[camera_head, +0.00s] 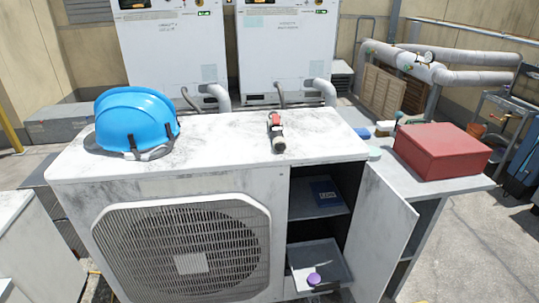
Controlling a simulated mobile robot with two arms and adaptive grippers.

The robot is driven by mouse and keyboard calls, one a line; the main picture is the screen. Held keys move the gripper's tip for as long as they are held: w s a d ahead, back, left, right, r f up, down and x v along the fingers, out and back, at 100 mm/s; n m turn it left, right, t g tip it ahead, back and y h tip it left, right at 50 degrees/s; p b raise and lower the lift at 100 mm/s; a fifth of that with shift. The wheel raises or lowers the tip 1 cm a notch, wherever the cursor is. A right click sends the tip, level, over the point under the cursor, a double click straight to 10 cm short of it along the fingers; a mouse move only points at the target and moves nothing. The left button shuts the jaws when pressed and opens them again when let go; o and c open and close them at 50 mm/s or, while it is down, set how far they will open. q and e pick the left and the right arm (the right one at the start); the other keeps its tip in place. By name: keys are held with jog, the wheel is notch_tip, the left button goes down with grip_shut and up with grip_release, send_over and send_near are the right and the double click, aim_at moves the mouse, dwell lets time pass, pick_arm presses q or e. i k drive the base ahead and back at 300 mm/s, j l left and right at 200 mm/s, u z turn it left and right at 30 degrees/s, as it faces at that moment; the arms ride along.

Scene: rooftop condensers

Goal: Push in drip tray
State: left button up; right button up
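The drip tray (334,262) is a shallow grey tray low in the open compartment of the white condenser unit (75,165). It juts out through the front opening, below a shelf (312,208). A small purple round thing (314,279) shows at the tray's front; I cannot tell whether it is fixed to it. The tray's back end lies in shadow. The compartment door (380,235) stands open to the right of the tray. Neither of my grippers can be made out in the head view.
A blue hard hat (135,118) and a red-and-black tool (276,131) lie on the unit's top. A dark blue item (325,192) lies on the shelf. A red box (442,151) sits on the side table (408,182). Open floor lies at the right.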

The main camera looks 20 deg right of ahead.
aim_at(325, 258)
jog(key=z, duration=1.3)
